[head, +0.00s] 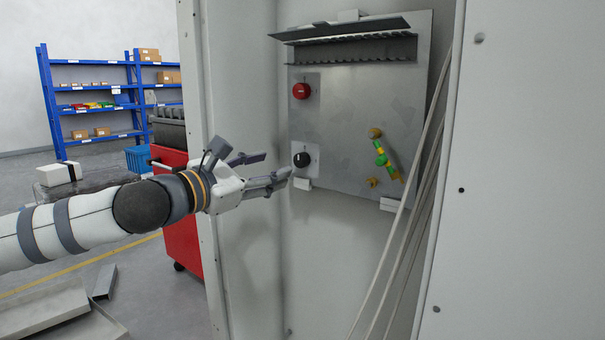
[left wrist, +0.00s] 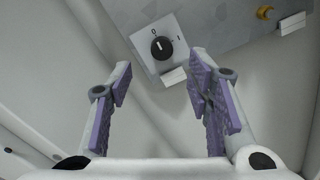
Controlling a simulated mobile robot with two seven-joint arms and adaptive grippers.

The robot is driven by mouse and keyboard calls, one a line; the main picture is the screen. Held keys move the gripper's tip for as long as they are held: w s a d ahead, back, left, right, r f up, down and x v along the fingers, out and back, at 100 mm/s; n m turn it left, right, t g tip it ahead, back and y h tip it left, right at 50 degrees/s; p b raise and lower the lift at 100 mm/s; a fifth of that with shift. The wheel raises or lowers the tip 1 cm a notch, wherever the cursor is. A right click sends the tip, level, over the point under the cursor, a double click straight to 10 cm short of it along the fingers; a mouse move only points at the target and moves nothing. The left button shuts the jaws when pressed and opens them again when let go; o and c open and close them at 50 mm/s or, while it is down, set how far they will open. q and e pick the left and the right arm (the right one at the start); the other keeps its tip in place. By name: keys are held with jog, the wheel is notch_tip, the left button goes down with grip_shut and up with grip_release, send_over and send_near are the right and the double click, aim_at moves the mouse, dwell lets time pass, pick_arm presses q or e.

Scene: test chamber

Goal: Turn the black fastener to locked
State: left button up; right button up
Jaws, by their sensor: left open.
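The black fastener (head: 301,159) is a round black knob on a light square plate, low on the left side of the grey panel (head: 340,130). In the left wrist view the knob (left wrist: 161,48) shows a white pointer line and marks on its plate, ahead of and between the fingers. My left gripper (head: 270,170) is open and empty, just left of the knob in the head view. Its fingers (left wrist: 160,95) are spread apart in the left wrist view, with no visible contact with the knob. My right gripper is not in view.
A red knob (head: 301,91) sits above the black one. A yellow-green handle (head: 382,158) is on the panel's right. Pale cables (head: 412,210) hang at the cabinet's right. A slotted duct (head: 350,48) juts out above. The cabinet's left wall (head: 245,90) is close to my arm.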

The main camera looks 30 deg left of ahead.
aim_at(299, 160)
pick_arm(q)
jog(key=w, duration=0.5)
jog(key=w+d+b, duration=0.1)
jog(key=w, duration=0.1)
jog(key=shift+w+f, duration=0.15)
jog(key=shift+w, duration=0.15)
grip_shut()
